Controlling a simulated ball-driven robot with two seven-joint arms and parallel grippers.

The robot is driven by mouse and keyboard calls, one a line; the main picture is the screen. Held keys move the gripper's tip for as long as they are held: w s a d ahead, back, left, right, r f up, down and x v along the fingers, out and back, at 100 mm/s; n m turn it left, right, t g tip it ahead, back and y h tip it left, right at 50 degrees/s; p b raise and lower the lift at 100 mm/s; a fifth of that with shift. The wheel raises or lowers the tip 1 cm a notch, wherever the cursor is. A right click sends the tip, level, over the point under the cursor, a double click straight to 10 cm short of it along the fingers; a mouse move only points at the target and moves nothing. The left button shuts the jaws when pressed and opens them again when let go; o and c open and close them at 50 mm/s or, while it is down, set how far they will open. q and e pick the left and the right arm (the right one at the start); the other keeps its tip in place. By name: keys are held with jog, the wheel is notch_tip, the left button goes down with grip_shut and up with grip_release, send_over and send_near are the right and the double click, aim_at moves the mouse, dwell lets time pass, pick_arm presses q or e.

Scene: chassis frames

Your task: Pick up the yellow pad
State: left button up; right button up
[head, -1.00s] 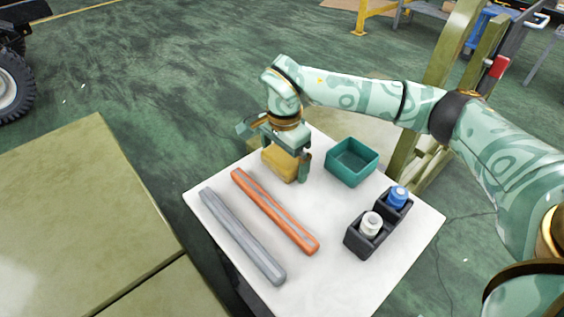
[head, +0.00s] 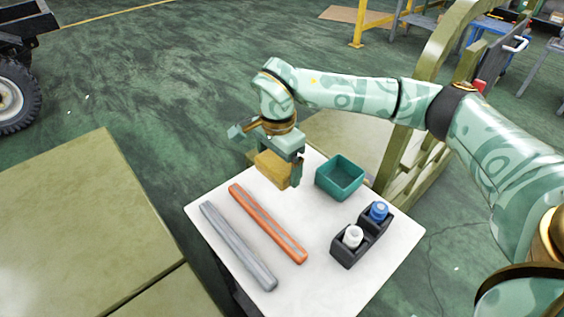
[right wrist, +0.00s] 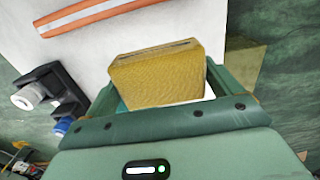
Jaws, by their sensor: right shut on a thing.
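The yellow pad (head: 273,168) is a thick block near the far left corner of the white table (head: 318,268). My right gripper (head: 277,165) is shut on it, with one finger on each side. In the head view the pad appears held just above the table top. In the right wrist view the pad (right wrist: 158,74) sits between the two green fingers (right wrist: 160,90), its near part hidden behind the gripper body. My left gripper is not in view.
An orange bar (head: 268,223) and a grey bar (head: 237,245) lie on the table. A teal open bin (head: 340,190) stands right of the pad. A black holder (head: 349,250) carries a white-capped bottle (head: 353,236) and a blue-capped bottle (head: 379,210). Olive panels (head: 80,215) lie left.

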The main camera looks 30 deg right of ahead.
aim_at(280, 174)
jog(key=s+r, duration=0.1)
jog(key=s+a+r+p, duration=0.1)
jog(key=r, duration=0.1)
jog(key=s+r+p, duration=0.1)
jog(key=shift+s+a+r, duration=0.15)
jog(key=shift+s+a, duration=0.05)
jog(key=shift+a, duration=0.2)
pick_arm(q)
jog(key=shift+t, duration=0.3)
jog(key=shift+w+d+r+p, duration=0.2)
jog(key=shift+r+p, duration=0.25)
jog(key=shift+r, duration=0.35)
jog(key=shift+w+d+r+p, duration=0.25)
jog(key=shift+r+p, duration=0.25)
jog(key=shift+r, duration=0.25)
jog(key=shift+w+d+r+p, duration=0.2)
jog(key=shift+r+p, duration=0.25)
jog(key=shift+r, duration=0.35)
pick_arm(e)
jog(key=s+a+r, duration=0.2)
jog(key=s+a, duration=0.1)
jog(key=s, duration=0.3)
jog(key=shift+s+a, duration=0.2)
jog(key=shift+a, duration=0.05)
